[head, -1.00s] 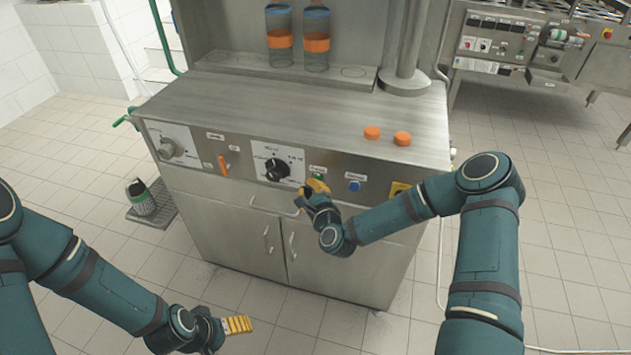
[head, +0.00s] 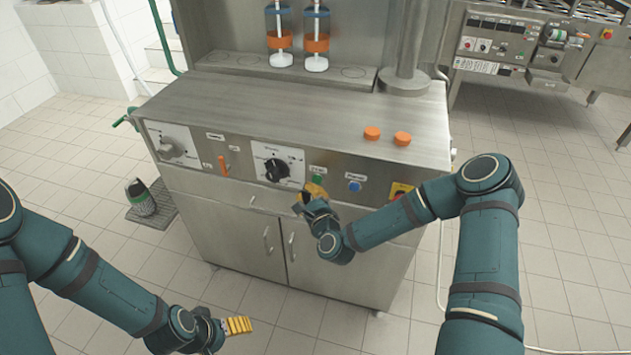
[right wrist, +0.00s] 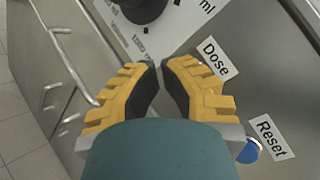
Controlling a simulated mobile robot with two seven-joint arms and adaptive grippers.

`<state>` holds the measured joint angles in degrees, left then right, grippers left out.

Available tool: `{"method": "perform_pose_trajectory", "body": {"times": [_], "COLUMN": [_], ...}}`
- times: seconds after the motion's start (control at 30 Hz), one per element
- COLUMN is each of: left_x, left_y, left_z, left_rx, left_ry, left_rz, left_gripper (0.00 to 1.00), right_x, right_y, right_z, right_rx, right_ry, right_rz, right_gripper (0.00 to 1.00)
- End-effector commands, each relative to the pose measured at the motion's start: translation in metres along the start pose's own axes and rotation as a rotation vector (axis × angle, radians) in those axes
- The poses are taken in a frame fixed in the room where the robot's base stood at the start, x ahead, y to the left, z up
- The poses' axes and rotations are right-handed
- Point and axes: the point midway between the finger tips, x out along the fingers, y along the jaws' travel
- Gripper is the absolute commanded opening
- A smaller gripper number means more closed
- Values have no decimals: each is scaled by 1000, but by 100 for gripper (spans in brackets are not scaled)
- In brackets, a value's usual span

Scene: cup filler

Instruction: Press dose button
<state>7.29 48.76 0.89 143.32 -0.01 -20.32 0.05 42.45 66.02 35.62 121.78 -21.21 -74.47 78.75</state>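The green dose button (head: 317,179) is on the front panel of the steel machine, under a small label. In the right wrist view the "Dose" label (right wrist: 217,58) shows, but the button is hidden behind a finger. My right gripper (head: 314,189) is just below the button, its yellow fingers close to the panel; I cannot tell whether they touch the button. In the right wrist view its fingertips (right wrist: 161,68) are nearly together with nothing between them. My left gripper (head: 239,325) hangs low, away from the machine; its opening cannot be made out.
The blue reset button (head: 354,186) is right of the dose button, a black dial (head: 276,170) left. Two clear cylinders (head: 317,20) with white rods and discs stand at the back. Two orange caps (head: 402,139) lie on the steel top (head: 270,110). A handle bar is below the panel.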

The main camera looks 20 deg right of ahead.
Motion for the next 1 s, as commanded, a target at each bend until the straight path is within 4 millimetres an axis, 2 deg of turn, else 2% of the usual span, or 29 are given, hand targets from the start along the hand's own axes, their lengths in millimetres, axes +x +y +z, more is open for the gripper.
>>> {"method": "perform_pose_trajectory", "body": {"times": [0.6,1.0], "left_x": [2,2], "left_y": [-1,-1], "left_z": [0,0], "left_rx": [0,0], "left_ry": [0,0], "left_rz": [0,0], "left_gripper": [81,81], "right_x": [-42,-44], "right_y": [23,24], "right_z": [23,24], "right_rx": [2,1], "right_ry": [0,0], "right_rz": [2,0], "right_gripper": [0,0]}}
